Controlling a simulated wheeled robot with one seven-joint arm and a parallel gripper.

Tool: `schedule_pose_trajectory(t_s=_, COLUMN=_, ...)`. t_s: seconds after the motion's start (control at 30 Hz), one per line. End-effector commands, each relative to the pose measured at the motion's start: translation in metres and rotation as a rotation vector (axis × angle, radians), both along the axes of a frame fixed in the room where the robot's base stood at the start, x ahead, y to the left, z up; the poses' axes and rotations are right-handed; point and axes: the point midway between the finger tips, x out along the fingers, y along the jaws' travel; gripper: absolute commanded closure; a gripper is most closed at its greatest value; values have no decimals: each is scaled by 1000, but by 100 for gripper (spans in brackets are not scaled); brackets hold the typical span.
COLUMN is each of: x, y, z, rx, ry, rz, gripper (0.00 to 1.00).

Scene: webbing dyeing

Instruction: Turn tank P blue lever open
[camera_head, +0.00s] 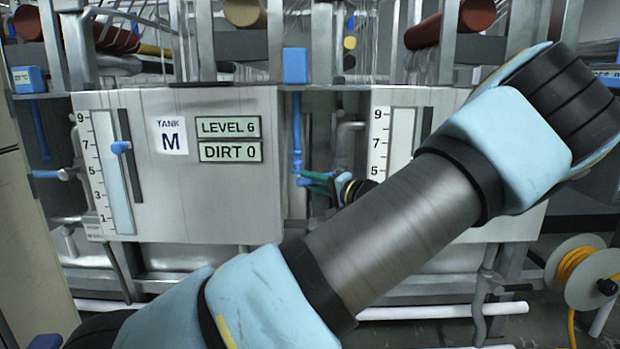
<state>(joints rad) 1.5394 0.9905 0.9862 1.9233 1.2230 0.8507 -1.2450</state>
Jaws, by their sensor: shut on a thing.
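A blue lever (303,182) sits at the lower end of a blue vertical pipe (296,125), between two grey tanks, and points right. My gripper (313,180), with green fingers, reaches it from the right and is shut on its end. The fingers hide part of the lever. The tank on the right (379,98) has a level scale, but my arm covers most of its front, so no letter P shows. The lever's exact angle is hard to tell at this size.
The left tank (228,205) is labelled TANK M, with signs reading LEVEL 6 and DIRT 0. A blue box (295,65) tops the pipe. Another blue valve handle (52,174) is at far left. A yellow hose reel (588,273) stands at lower right. White pipes (440,311) run low in front.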

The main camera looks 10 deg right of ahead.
Motion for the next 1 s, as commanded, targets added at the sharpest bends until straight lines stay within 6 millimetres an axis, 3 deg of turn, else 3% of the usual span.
schedule_pose_trajectory(t_s=0.5, x=-3, y=-17, z=-36, rx=-481, ry=90, rz=-3, gripper=100)
schedule_pose_trajectory(t_s=1.0, x=-9, y=-45, z=-57, rx=-947, ry=178, rz=-1, gripper=100)
